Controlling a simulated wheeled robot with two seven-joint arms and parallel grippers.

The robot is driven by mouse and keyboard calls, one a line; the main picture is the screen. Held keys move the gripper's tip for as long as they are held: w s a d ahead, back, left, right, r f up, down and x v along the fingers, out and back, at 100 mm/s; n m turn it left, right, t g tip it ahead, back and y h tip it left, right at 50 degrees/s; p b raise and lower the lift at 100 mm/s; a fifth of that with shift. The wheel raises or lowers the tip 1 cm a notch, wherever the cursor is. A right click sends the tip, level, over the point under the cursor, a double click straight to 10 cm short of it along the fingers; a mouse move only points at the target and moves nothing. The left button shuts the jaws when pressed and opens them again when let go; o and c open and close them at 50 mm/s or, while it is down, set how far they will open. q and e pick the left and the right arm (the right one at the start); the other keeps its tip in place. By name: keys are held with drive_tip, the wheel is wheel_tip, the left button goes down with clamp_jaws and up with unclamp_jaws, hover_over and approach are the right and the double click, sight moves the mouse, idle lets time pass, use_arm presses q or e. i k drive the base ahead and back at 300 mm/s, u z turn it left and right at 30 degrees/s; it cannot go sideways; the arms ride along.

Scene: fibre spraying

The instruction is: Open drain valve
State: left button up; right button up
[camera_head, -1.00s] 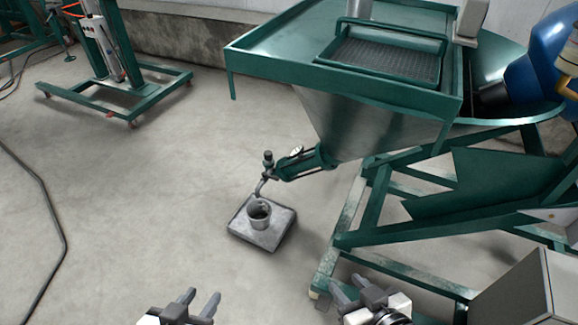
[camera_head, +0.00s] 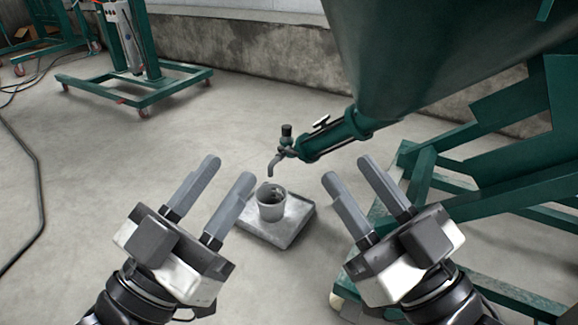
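The drain valve (camera_head: 285,146) is a small grey tap with a dark knob on top and a downturned spout. It sits at the end of a green pipe (camera_head: 333,136) with a light lever, under the green hopper (camera_head: 420,60). A grey cup (camera_head: 270,203) stands on a square tray (camera_head: 297,226) on the floor below the spout. My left gripper (camera_head: 227,178) is open and empty, left of the cup and lower in the picture than the tap. My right gripper (camera_head: 348,175) is open and empty, right of the cup. Neither touches the valve.
A green stand frame (camera_head: 440,180) fills the right side. A wheeled green stand (camera_head: 135,90) is at the back left, and a black hose (camera_head: 38,190) lies at the left edge. The concrete floor (camera_head: 130,150) on the left is mostly clear.

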sight(280, 149)
drive_tip(key=k, duration=0.6)
drive_tip(key=u, duration=0.9)
drive_tip(key=i, duration=0.65)
drive_tip(key=u, duration=0.55)
drive_tip(key=i, duration=0.85)
drive_tip(key=z, duration=1.2)
drive_tip(key=i, duration=0.9)
drive_tip(key=z, duration=0.2)
